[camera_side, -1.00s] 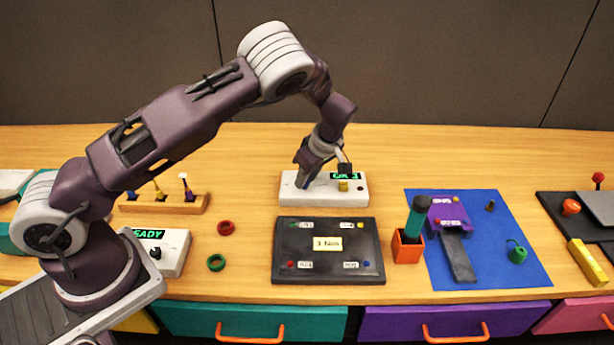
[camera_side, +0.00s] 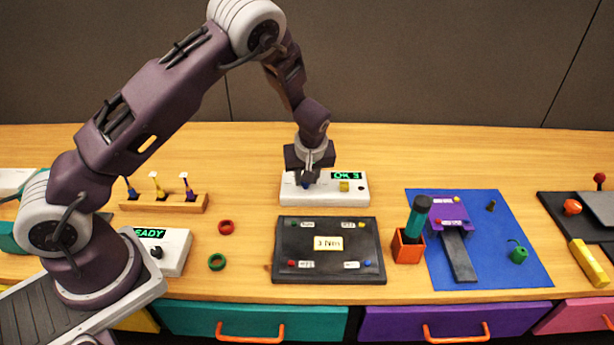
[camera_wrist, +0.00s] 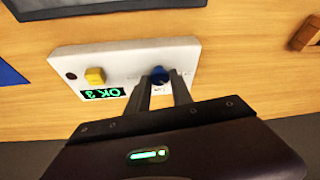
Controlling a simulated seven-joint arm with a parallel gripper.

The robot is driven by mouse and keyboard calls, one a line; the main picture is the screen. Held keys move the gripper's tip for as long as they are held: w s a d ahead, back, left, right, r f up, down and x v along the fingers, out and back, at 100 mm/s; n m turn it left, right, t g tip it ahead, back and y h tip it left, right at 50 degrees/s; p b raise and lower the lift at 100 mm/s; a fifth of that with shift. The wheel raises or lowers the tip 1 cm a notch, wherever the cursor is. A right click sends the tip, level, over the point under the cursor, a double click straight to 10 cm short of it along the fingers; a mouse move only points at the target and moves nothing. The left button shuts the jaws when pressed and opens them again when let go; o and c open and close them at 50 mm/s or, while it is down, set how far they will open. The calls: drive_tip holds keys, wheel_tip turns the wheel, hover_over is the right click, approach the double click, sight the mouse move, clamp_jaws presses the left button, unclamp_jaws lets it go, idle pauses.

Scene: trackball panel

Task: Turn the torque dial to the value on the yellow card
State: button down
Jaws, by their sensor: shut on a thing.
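The torque panel is a white box (camera_side: 325,201) behind the black panel in the side view; it also shows in the wrist view (camera_wrist: 130,58). Its green display (camera_side: 346,176) reads "OK 3". The blue dial (camera_wrist: 159,75) is on the white box, partly hidden by my fingers. My gripper (camera_side: 307,182) points down at the dial's end of the box, and its two fingers (camera_wrist: 163,90) are shut on the dial. The yellow card (camera_side: 328,243) lies on the black panel and seems to read "3 Nm"; its print is small.
A yellow button (camera_side: 344,186) sits beside the dial on the box. The black panel (camera_side: 290,250) lies in front, with an orange holder (camera_side: 407,247) to its right. Red (camera_side: 226,227) and green rings (camera_side: 216,262) lie to the left. The wood behind the box is clear.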

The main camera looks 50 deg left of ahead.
drive_tip(key=m, duration=0.2)
drive_tip(key=m+t+h, duration=0.1)
drive_tip(key=m, duration=0.1)
drive_tip(key=shift+s+a+m, duration=0.1)
drive_tip(key=shift+a+m, duration=0.05)
drive_tip(key=shift+m, duration=0.15)
drive_tip(key=m, duration=0.2)
drive_tip(key=m+h, duration=0.1)
drive_tip(key=shift+a+m+t+h, duration=0.15)
drive_tip(key=shift+m+t+h, duration=0.15)
drive_tip(key=shift+m+t, duration=0.1)
drive_tip(key=m+h, duration=0.1)
drive_tip(key=m, duration=0.3)
drive_tip(key=shift+a+h, duration=0.15)
drive_tip(key=shift+h, duration=0.25)
drive_tip(key=shift+a+m+h, duration=0.15)
drive_tip(key=shift+m+h, duration=0.65)
drive_tip(key=shift+m, duration=1.4)
drive_tip(key=shift+g, duration=0.3)
drive_tip(key=c, duration=1.1)
unclamp_jaws()
drive_tip(key=shift+c, duration=0.2)
